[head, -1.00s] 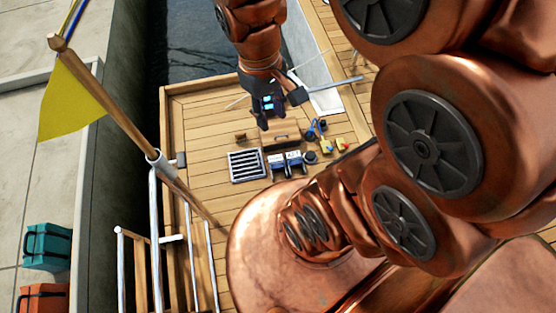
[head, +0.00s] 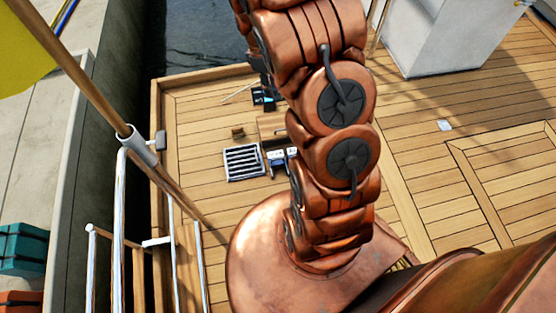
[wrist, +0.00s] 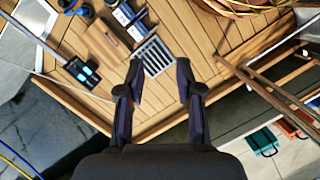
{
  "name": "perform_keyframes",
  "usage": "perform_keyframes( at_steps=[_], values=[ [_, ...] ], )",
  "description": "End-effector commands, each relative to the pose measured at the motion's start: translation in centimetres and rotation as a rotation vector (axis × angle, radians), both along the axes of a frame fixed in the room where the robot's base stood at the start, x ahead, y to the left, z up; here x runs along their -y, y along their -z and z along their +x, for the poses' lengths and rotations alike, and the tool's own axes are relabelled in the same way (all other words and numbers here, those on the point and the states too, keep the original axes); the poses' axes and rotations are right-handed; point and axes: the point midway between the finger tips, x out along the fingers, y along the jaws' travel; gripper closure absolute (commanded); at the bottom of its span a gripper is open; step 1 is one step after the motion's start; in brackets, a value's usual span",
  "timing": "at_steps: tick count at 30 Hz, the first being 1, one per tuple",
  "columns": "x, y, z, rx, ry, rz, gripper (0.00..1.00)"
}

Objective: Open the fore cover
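A wooden panel (head: 272,127) with a slim dark handle lies on the deck near the grating; it also shows in the wrist view (wrist: 104,44). It looks shut and flat. I cannot tell for sure whether this panel is the fore cover. A larger framed deck panel (head: 510,175) lies at the right in the head view, also flat. My gripper (wrist: 160,72) is open and empty in the wrist view, its fingers pointing toward the grating (wrist: 153,56), with the wooden panel left of them. In the head view my arm hides most of the gripper.
Blue-and-white boxes (wrist: 128,16) stand beside the panel. A black device with cyan lights (wrist: 82,72) lies near the deck edge. A flagpole (head: 95,85) and rails (head: 120,220) stand at left. A white block (head: 440,40) stands at upper right. The right deck is mostly clear.

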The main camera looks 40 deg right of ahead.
Motion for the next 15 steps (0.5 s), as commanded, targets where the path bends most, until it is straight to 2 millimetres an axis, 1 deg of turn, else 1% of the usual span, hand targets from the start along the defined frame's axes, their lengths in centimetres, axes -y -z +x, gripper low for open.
perform_keyframes(
  at_steps=[1,8,9,11,12,14,15],
  values=[
    [0.7,3.2,0.6,-0.009,-0.023,0.008,0.65],
    [3.4,12.7,3.1,-0.021,-0.152,0.045,0.65],
    [3.8,14.4,3.4,-0.023,-0.175,0.053,0.65],
    [4.3,17.0,3.7,-0.028,-0.209,0.067,0.65],
    [4.7,18.8,4.0,-0.029,-0.232,0.077,0.65],
    [5.2,21.4,4.5,-0.026,-0.267,0.089,0.65],
    [5.4,23.3,4.7,-0.026,-0.29,0.099,0.65]
  ],
)
